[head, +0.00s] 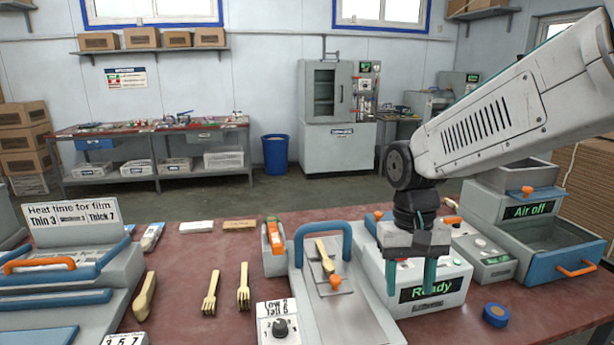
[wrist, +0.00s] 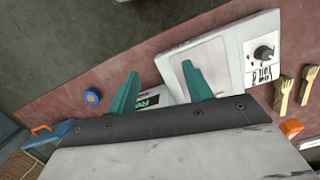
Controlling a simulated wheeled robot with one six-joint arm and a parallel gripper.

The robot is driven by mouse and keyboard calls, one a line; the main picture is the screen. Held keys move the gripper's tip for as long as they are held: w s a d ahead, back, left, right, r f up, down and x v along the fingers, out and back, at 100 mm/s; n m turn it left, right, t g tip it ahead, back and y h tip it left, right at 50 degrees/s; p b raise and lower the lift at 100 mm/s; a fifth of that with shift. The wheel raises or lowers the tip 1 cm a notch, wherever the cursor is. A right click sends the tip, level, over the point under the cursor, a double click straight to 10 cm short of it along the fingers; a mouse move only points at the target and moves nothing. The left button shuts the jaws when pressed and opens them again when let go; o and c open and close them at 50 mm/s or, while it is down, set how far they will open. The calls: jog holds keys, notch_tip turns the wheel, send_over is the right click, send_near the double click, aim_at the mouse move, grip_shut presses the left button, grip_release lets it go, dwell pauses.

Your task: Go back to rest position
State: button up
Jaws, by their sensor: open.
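My gripper (head: 411,278) hangs fingers-down in front of the white box with the green "Ready" display (head: 427,290), at the right of the table. Its two teal fingers are apart with nothing between them. In the wrist view the gripper (wrist: 158,88) also shows open and empty, its fingers over the table's front area. The press (head: 323,278) with its blue handle stands just left of the gripper. A wooden fork (head: 325,256) lies on its plate, beside an orange knob.
A dial box (head: 284,325) stands at the press's front left. Two wooden forks (head: 211,293) and a wooden spoon (head: 144,297) lie further left. A blue roll (head: 496,315) lies right of the gripper. The "Air off" machine (head: 528,225) with a blue drawer stands at the far right.

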jog(key=s+d+r+t, duration=0.1)
jog(key=s+d, duration=0.3)
jog(key=s, duration=0.5)
jog(key=s+d+r+t, duration=0.2)
jog(key=s+d+r, duration=0.1)
jog(key=s, duration=0.6)
jog(key=shift+s+d+r, duration=0.35)
jog(key=shift+d+r, duration=0.05)
jog(key=shift+d, duration=0.35)
